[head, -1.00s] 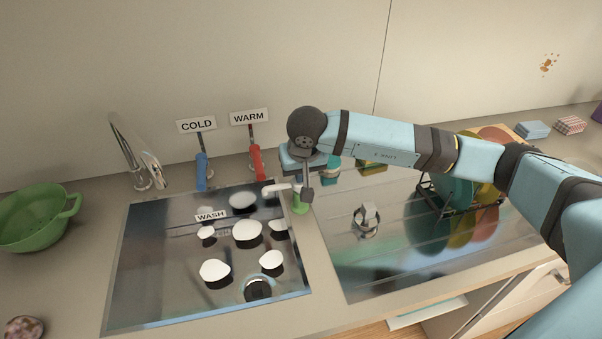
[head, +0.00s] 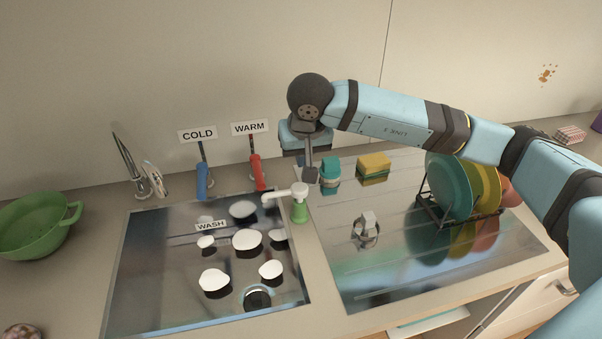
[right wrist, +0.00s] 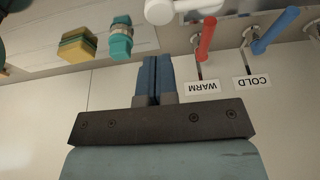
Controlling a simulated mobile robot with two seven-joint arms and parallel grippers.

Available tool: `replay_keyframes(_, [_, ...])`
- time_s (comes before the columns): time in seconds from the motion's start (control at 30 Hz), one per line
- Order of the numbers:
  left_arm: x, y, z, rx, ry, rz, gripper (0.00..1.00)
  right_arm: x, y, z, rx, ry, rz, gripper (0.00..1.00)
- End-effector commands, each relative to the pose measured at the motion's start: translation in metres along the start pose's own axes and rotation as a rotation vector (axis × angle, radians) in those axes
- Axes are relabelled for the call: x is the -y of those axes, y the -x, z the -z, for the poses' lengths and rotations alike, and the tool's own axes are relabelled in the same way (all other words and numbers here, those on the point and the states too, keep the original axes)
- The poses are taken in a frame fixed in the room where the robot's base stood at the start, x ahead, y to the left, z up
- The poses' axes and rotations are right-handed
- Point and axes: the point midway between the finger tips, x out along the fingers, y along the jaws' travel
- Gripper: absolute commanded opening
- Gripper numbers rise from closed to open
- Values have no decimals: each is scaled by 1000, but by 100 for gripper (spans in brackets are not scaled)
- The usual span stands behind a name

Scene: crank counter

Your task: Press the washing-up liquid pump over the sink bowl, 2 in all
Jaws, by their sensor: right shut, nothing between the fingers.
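The washing-up liquid pump is a green bottle (head: 299,212) with a white pump head (head: 291,192). It stands upright at the right edge of the sink bowl (head: 140,262), its spout pointing left over the bowl. In the right wrist view the white pump head (right wrist: 172,10) shows at the top edge. My right gripper (head: 310,175) is shut and empty, pointing down just above and behind the pump head, apart from it as far as I can tell. Its closed fingers also show in the right wrist view (right wrist: 154,75). White foam patches (head: 247,239) lie in the bowl by the WASH label (head: 211,225). My left gripper is not in view.
A green colander (head: 38,225) sits left.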

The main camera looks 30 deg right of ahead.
Motion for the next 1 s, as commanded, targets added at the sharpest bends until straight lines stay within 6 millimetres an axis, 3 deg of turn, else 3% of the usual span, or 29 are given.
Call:
replay_keyframes(0.1, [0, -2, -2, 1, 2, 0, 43, 0, 21, 0, -2, 2, 0, 0])
replay_keyframes(0.3, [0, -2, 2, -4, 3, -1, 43, 0, 40, 0, 0, 0, -1, 0])
replay_keyframes(1.0, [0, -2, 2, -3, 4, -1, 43, 0, 43, 0, 0, 0, 0, 0])
